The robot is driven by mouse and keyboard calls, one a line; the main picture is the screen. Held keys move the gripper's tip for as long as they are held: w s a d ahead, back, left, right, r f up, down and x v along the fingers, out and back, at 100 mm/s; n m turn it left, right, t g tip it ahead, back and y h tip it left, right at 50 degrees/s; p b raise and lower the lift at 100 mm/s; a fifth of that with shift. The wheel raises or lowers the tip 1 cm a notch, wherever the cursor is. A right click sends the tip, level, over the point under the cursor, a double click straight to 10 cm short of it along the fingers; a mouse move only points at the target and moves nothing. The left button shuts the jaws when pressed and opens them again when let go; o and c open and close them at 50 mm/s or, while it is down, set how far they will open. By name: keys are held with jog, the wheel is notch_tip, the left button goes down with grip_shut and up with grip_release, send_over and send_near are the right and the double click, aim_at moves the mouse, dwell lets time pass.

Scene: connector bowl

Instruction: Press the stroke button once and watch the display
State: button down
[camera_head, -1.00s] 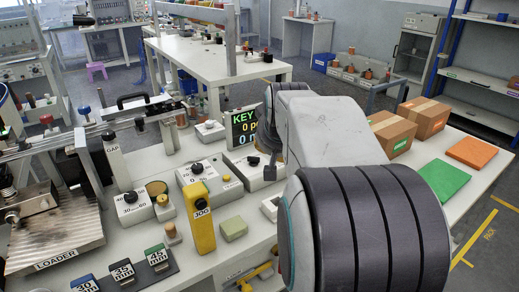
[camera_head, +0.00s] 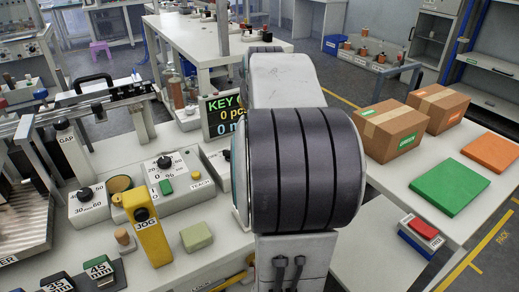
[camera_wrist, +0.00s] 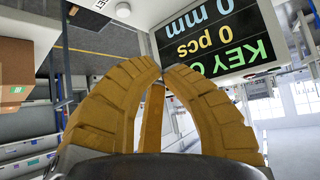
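The display (camera_head: 222,114) stands at the back of the workbench in the head view, partly hidden by my arm. It also fills the upper right of the wrist view (camera_wrist: 215,35), upside down, with "KEY", "0 pcs" and "0 mm". My gripper (camera_wrist: 164,68) shows in the wrist view with its tan fingers curved together at the tips and nothing between them. In the head view it is hidden behind my arm. I cannot make out a button labelled stroke. A grey control box (camera_head: 172,178) has a black dial, a green button (camera_head: 166,187) and a TEACH label.
A yellow JOG handle (camera_head: 150,235) stands upright at the front of the bench, beside a pale green block (camera_head: 196,237). A metal loader (camera_head: 18,215) is at the left. Cardboard boxes (camera_head: 393,132) and a green panel (camera_head: 448,187) lie on the right table.

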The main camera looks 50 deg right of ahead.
jog(key=shift+f, duration=0.15)
notch_tip(320, 180, down, 9)
jog(key=b, duration=0.7)
jog(key=shift+r, duration=0.2)
jog(key=shift+f+b, duration=0.15)
jog(key=shift+b, duration=0.2)
dwell(1.2)
jog(key=shift+f, duration=0.25)
jog(key=shift+f+b, duration=0.55)
jog(key=shift+b, duration=0.15)
dwell(0.8)
jog(key=shift+r, duration=0.1)
dwell(0.3)
jog(key=shift+r+p, duration=0.8)
jog(key=shift+r, duration=0.1)
jog(key=shift+r, duration=0.1)
jog(key=shift+r+p, duration=2.1)
jog(key=shift+r, duration=0.3)
